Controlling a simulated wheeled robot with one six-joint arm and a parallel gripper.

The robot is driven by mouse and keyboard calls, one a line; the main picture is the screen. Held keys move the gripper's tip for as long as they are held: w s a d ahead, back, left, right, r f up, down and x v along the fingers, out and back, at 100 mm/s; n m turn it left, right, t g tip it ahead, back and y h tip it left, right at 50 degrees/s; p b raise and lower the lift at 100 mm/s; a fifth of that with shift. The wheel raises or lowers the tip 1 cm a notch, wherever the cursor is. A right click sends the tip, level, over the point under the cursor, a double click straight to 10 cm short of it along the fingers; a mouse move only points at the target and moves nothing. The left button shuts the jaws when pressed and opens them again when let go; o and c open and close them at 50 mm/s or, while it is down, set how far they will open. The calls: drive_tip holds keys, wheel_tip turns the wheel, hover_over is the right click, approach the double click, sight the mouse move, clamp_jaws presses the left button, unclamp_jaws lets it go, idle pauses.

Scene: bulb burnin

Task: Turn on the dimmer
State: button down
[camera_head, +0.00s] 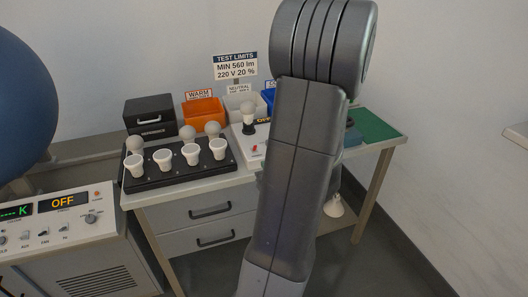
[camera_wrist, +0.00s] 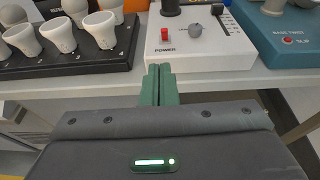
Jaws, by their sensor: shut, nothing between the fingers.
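A white control box (camera_wrist: 190,52) stands on the table straight ahead in the wrist view. It has a red switch (camera_wrist: 165,34) marked POWER, a grey knob (camera_wrist: 196,29) and a scale with a slot on its right. I cannot tell the switch's position. In the head view the white box (camera_head: 249,158) shows partly beside my arm, which hides its right side. My gripper (camera_wrist: 159,68) has green fingers, shut and empty. The fingertips point at the box's front face, below and slightly left of the red switch; contact cannot be told.
A black rack (camera_head: 180,172) with white sockets stands left of the box. Bins, a black drawer unit (camera_head: 150,116) and a sign (camera_head: 236,66) are behind. A cabinet (camera_head: 84,255) at left displays OFF.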

sight(255, 149)
drive_tip(key=shift+w+d, duration=0.2)
drive_tip(key=x, duration=1)
drive_tip(key=shift+p, duration=0.3)
drive_tip(key=shift+r, duration=0.1)
drive_tip(key=shift+w+r+g+p, duration=0.15)
drive_tip(key=shift+g+p, duration=0.15)
drive_tip(key=shift+p, duration=0.4)
